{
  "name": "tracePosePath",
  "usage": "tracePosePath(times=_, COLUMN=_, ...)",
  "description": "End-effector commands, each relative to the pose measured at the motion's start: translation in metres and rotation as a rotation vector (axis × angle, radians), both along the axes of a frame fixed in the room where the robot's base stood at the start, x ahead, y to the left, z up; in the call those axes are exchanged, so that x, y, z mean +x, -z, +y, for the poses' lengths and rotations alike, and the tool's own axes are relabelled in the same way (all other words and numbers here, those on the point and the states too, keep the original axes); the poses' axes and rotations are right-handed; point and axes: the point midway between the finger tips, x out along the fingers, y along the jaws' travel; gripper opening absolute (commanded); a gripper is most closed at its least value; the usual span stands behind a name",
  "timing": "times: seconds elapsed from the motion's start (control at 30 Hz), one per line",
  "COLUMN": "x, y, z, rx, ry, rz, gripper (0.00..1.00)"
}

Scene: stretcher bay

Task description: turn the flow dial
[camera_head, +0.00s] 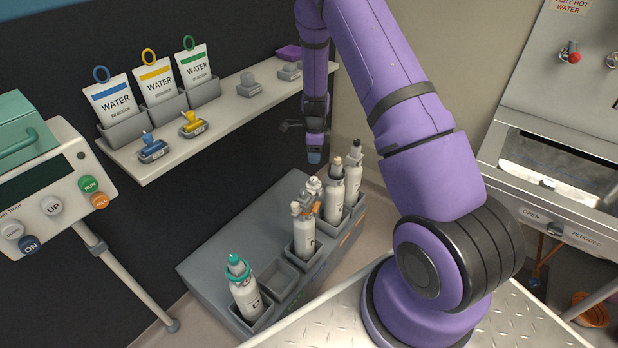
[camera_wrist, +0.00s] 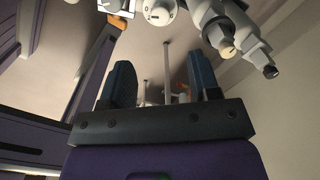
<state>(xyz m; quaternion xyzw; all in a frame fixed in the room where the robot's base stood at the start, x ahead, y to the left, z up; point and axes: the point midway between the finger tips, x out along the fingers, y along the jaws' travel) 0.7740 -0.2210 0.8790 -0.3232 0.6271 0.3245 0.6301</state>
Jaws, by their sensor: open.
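In the wrist view a pale round knob with dark marks (camera_wrist: 158,11), which looks like the flow dial, sits at the top edge and is partly cut off. In the head view the valve fitting with orange-brown parts (camera_head: 307,204) tops a white cylinder (camera_head: 304,236) in the grey rack; its dial face cannot be made out. My gripper (camera_head: 314,156) hangs above and behind this fitting, apart from it. In the wrist view my gripper (camera_wrist: 162,80) has its two dark blue fingers spread, with nothing between them.
Two more white cylinders (camera_head: 333,194) stand close behind the fitting. A teal-topped cylinder (camera_head: 245,290) stands at the rack's front, beside an empty slot (camera_head: 280,275). A shelf (camera_head: 160,165) with water pouches is at left; a steel sink unit (camera_head: 560,170) is at right.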

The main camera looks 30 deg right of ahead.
Motion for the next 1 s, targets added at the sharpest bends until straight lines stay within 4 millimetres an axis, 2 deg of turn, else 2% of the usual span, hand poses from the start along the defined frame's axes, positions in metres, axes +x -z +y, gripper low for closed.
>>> tracePosePath(times=0.27, x=-0.001, y=0.025, z=-0.002, rx=-0.003, ry=0.022, rz=0.006, gripper=0.56)
tracePosePath(times=0.7, x=-0.001, y=0.097, z=-0.002, rx=-0.003, ry=0.02, rz=0.006, gripper=0.56)
tracePosePath(times=1.0, x=0.0, y=0.115, z=-0.002, rx=-0.003, ry=0.019, rz=0.003, gripper=0.56)
